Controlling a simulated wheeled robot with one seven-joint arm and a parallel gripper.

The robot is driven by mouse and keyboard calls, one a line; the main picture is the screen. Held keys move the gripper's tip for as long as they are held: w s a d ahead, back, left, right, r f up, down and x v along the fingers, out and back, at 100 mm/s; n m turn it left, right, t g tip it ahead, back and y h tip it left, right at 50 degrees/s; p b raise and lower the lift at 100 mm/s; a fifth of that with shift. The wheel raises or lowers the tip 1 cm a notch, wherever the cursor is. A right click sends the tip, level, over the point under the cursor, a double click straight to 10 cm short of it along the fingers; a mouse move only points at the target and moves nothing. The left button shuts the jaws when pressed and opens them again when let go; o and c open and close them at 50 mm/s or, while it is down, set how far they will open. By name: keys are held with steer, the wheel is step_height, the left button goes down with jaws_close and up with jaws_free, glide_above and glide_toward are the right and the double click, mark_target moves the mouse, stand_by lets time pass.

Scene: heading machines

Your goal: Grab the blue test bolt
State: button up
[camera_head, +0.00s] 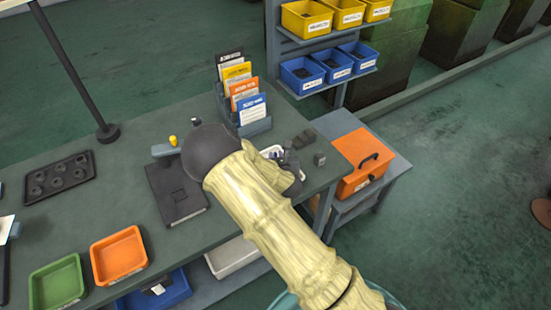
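I cannot make out a blue test bolt in the head view. My cream, ribbed arm reaches in from the lower right over the workbench (135,205), with a dark rounded joint above the bench. Small dark parts (303,139) and a small grey block (319,159) lie at the bench's right end.
A card rack (254,128), a flat dark case (180,208), a black tray (60,178) with round parts, and orange (118,256) and green (57,286) bins stand on the bench. An orange toolbox (360,158) sits at right. Blue bins (302,77) are on shelves behind.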

jaws_close()
step_height(320, 180, up, 10)
steer(key=b, duration=0.1)
stand_by(0.5)
stand_by(0.5)
